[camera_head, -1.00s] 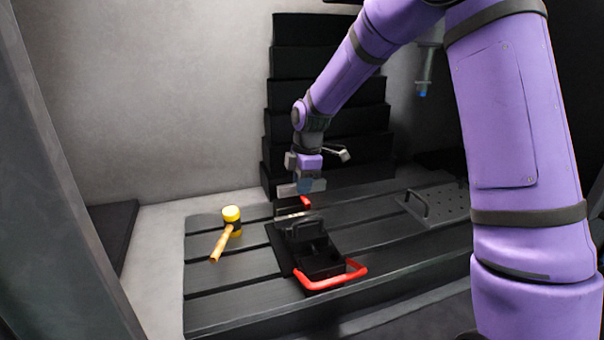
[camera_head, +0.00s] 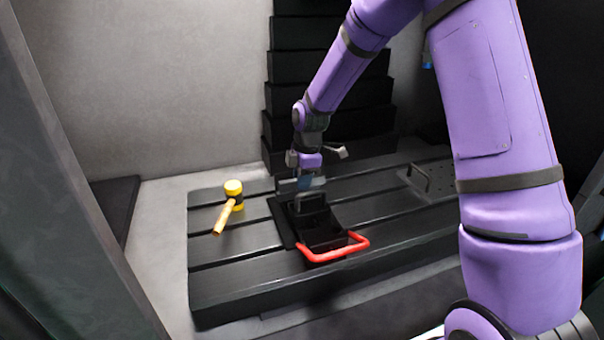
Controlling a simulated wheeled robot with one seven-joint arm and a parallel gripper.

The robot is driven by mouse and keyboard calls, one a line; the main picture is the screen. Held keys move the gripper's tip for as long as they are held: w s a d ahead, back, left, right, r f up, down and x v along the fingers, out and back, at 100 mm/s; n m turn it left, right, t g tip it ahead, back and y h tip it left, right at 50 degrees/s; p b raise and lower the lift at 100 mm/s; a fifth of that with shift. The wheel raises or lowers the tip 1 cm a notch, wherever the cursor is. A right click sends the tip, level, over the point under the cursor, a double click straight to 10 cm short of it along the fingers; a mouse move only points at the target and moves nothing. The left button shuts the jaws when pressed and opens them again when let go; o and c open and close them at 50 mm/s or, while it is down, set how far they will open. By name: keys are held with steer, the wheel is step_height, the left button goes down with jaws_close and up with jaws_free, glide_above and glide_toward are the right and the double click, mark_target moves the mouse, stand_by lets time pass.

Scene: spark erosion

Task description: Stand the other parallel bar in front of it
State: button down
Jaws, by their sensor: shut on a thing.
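My gripper (camera_head: 304,186) points down over the far end of a black tray (camera_head: 322,240) with a red handle. It is shut on a grey bar (camera_head: 286,187), which seems to be a parallel bar and shows on both sides of the fingers. The bar is small and partly hidden by the fingers. I cannot tell whether it touches the tray or the table. No second parallel bar can be made out; the tray's far end lies behind and below the gripper.
The tray sits on a dark slotted table (camera_head: 240,285). A yellow-headed mallet (camera_head: 233,190) lies to its left. A perforated plate with a handle (camera_head: 420,178) lies at the right. Black stepped bellows (camera_head: 330,90) rise behind. The table's front left is clear.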

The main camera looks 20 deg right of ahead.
steer(key=shift+f, duration=2.7)
steer(key=c, duration=1)
jaws_free()
steer(key=shift+f, duration=0.1)
steer(key=shift+s, duration=0.1)
steer(key=shift+r, duration=5.55)
steer(key=shift+r, duration=0.1)
